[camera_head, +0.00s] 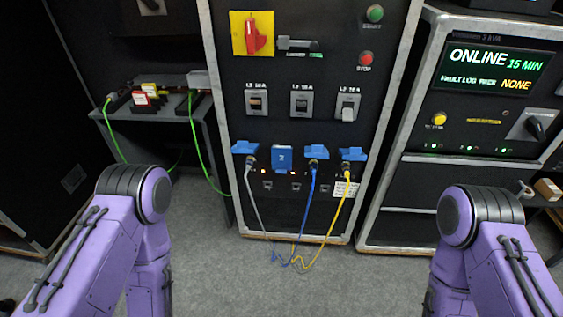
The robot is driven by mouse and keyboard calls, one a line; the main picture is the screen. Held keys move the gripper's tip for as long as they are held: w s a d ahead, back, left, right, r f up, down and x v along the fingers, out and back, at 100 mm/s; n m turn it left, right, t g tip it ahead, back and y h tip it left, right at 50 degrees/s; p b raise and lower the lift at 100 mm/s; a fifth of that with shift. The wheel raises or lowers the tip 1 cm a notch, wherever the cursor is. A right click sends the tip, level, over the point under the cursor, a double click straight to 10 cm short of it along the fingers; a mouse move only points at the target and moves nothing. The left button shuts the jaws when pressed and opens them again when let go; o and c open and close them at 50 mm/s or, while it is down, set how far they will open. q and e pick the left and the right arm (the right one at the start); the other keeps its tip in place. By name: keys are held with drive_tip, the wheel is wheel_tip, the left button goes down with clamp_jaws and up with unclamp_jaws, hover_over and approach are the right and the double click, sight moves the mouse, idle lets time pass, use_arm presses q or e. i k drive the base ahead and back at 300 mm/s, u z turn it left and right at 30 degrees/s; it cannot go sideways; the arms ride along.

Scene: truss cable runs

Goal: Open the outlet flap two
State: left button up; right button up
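The outlet flap two (282,158) is the blue cover marked "2" in the lower row of the middle black cabinet. It hangs down flat over its outlet and looks closed. The blue flaps on either side, one at the left (245,148) and two at the right (317,152) and (353,154), stand raised with plugs in their outlets. My two purple arms come in at the lower left and lower right, well short of the cabinet. Neither gripper shows in the view.
Grey (256,193), blue (309,205) and yellow (343,205) cables hang from the outlets to the floor. Breakers (302,102) and a red rotary switch (254,34) sit above. A shelf (160,112) with green cables is left; a display cabinet (487,70) is right.

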sight(280, 156)
drive_tip(key=z, duration=0.5)
drive_tip(key=k, duration=0.55)
drive_tip(key=z, duration=0.95)
drive_tip(key=i, duration=0.45)
drive_tip(key=u, duration=0.65)
drive_tip(key=i, duration=0.75)
drive_tip(key=u, duration=0.85)
